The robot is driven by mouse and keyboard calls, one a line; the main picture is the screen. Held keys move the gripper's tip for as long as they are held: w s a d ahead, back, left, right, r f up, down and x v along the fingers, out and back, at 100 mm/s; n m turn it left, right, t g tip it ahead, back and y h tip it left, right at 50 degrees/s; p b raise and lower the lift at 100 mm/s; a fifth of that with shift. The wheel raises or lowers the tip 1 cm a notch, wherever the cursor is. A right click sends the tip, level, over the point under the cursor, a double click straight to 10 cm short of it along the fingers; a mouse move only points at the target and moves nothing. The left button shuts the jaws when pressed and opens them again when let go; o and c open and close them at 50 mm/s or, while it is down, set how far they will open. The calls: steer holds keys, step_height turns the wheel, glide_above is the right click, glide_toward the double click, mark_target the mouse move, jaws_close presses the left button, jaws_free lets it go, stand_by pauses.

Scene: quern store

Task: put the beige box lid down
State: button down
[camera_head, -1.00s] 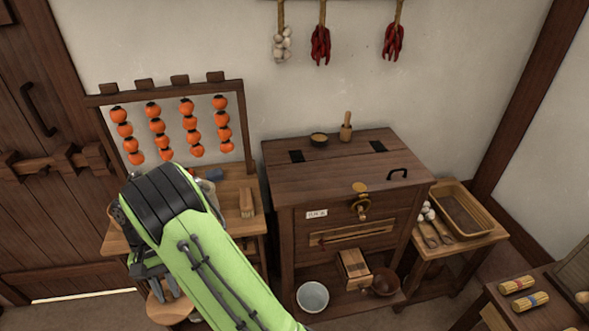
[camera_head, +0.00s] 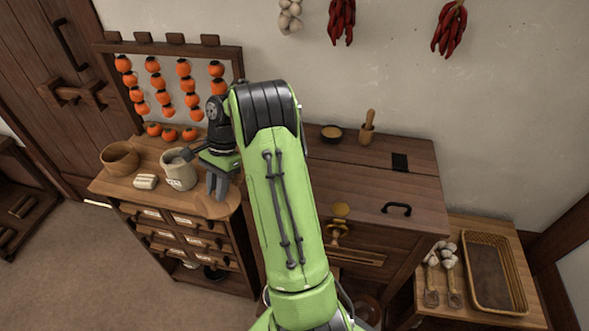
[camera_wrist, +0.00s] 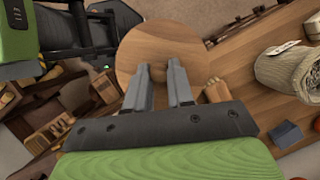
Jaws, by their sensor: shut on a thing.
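The lid, a round flat light-brown wooden disc (camera_head: 208,209), is at the front right edge of the small drawer chest (camera_head: 108,188). In the wrist view the disc (camera_wrist: 150,42) lies just beyond and under my fingertips. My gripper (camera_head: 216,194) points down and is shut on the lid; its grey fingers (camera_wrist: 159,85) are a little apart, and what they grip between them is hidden. The lid overlaps the chest top in the picture; I cannot tell whether it touches it. No separate beige box is clearly seen.
A pale labelled crock (camera_head: 179,172), a wooden bowl (camera_head: 120,158) and a small pale bundle (camera_head: 145,182) stand on the chest top. Persimmons hang on a rack (camera_head: 168,48) behind. A large dark wooden chest (camera_head: 370,185) stands right, partly behind my arm.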

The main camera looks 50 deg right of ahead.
steer(key=s+d+r+m+t+h, duration=0.1)
steer(key=s+d+r+m+t, duration=0.15)
steer(key=s+d+m, duration=0.4)
steer(key=s+d+r+m+t+h, duration=0.2)
steer(key=s+d+r+m, duration=0.15)
steer(key=d+m, duration=0.6)
steer(key=shift+n, duration=0.7)
steer(key=d+f, duration=0.1)
steer(key=f, duration=0.2)
steer(key=d+f+b, duration=0.1)
steer(key=f, duration=0.2)
steer(key=d+f, duration=0.1)
steer(key=f, duration=0.2)
steer(key=shift+d+f+b, duration=0.25)
steer(key=shift+d+b, duration=0.1)
steer(key=shift+d, duration=0.05)
steer(key=shift+f, duration=0.1)
steer(key=c, duration=1)
jaws_free()
